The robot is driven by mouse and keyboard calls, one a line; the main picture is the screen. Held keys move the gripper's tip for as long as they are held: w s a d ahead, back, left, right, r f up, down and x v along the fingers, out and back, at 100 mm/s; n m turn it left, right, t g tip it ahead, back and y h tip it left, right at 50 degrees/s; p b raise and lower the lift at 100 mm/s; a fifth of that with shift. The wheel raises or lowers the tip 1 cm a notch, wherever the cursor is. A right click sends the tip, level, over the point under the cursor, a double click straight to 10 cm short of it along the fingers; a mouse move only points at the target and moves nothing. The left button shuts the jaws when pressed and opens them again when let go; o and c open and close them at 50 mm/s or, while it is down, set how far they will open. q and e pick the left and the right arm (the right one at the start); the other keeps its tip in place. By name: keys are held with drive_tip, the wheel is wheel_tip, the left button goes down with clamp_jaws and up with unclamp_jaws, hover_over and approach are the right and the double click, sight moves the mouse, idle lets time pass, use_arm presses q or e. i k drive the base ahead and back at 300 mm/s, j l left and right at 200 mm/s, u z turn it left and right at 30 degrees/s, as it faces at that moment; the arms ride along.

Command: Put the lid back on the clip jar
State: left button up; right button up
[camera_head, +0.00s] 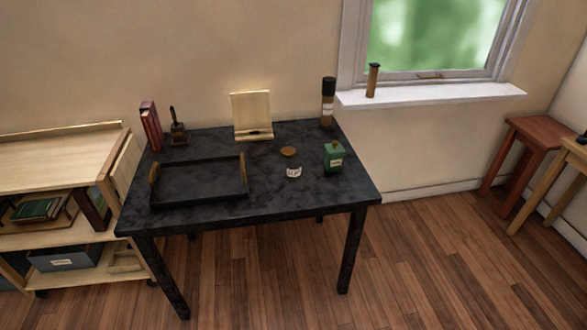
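A small white jar with a dark label (294,171) stands upright on the black table (290,204), right of the middle. A round brown lid-like disc (289,152) lies on the table just behind the jar, apart from it. The jar's top looks uncovered, but it is too small to see what is inside. A green container with a label and a dark knob (333,156) stands to the right of the jar. Neither of my grippers is in view.
A black tray with wooden handles (199,198) takes up the table's left front. Red books (151,127), a dark stamp-like object (178,132), a wooden stand (252,115) and a dark cylinder (327,104) line the back.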

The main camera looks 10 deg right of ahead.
sight(294, 166)
drive_tip(key=i+l, duration=0.1)
drive_tip(key=l, duration=0.85)
drive_tip(key=i+l, duration=0.15)
drive_tip(key=l, duration=0.3)
drive_tip(key=i+l, duration=0.1)
drive_tip(key=l, duration=0.35)
drive_tip(key=u, duration=1.25)
